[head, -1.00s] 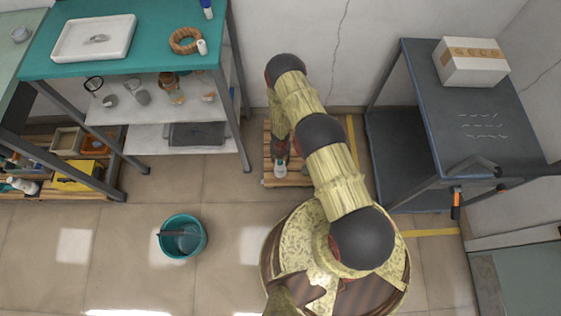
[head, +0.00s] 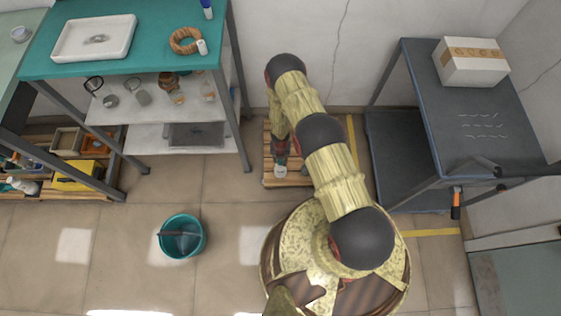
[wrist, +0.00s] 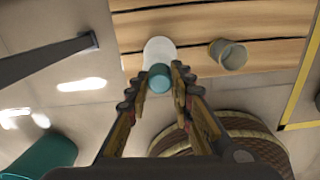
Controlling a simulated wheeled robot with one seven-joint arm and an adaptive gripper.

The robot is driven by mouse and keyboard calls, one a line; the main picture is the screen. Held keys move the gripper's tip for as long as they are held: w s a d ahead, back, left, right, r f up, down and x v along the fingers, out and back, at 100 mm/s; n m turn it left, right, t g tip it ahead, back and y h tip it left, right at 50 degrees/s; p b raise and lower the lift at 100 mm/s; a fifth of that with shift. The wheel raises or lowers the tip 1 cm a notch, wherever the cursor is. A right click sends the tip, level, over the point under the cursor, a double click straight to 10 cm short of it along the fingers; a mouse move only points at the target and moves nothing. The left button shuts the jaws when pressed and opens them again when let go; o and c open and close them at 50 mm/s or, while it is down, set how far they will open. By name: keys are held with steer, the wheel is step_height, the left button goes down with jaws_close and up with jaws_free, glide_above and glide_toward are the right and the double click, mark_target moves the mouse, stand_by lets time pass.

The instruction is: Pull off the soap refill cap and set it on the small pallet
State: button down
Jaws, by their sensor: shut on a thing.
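The small pallet (head: 305,177) of wooden slats lies on the floor under my arm. It also fills the upper part of the wrist view (wrist: 275,18). In the wrist view, my gripper (wrist: 160,80) is shut on a small teal cap (wrist: 158,78). Right behind the cap, in line with it, is the white soap refill bottle (wrist: 160,48). I cannot tell whether cap and bottle are still touching. In the head view, my gripper (head: 281,155) is low over the pallet and hides part of it. A small white top (head: 281,171) shows just below the gripper.
A small grey cup (wrist: 228,55) stands on the pallet right of the bottle. A teal bucket (head: 182,237) stands on the floor at left. A shelf rack with a teal top (head: 145,62) is left of the pallet, a dark cart (head: 455,110) right. Floor between bucket and pallet is clear.

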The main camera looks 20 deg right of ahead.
steer(key=shift+r, duration=0.4)
stand_by(0.5)
steer(key=shift+r+p, duration=1.55)
steer(key=shift+r, duration=0.85)
steer(key=shift+d, duration=0.15)
